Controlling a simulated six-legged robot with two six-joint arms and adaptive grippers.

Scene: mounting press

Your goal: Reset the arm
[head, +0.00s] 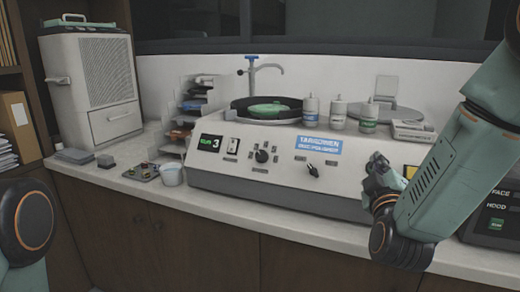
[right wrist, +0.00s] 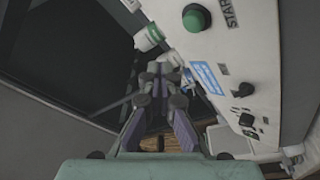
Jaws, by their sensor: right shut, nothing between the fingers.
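My right arm comes in from the right in the head view. Its gripper (head: 378,172) is in front of the right part of the white disc polisher (head: 255,185), at about the height of its front panel. In the right wrist view the fingers of the right gripper (right wrist: 163,82) are together, with nothing between them. The polisher's panel shows beside them there, with a green button (right wrist: 196,17) and black knobs. Of my left arm only a rounded joint shows at the left edge of the head view. The left gripper is out of view.
The polisher carries a green disc (head: 268,108), a blue-topped tap (head: 252,62) and several white bottles. A white cup (head: 171,175) stands at its left. A grey-white cabinet unit (head: 93,85) stands at the back left. A dark control panel (head: 495,228) is at the right. Bare counter (head: 270,222) runs along the front.

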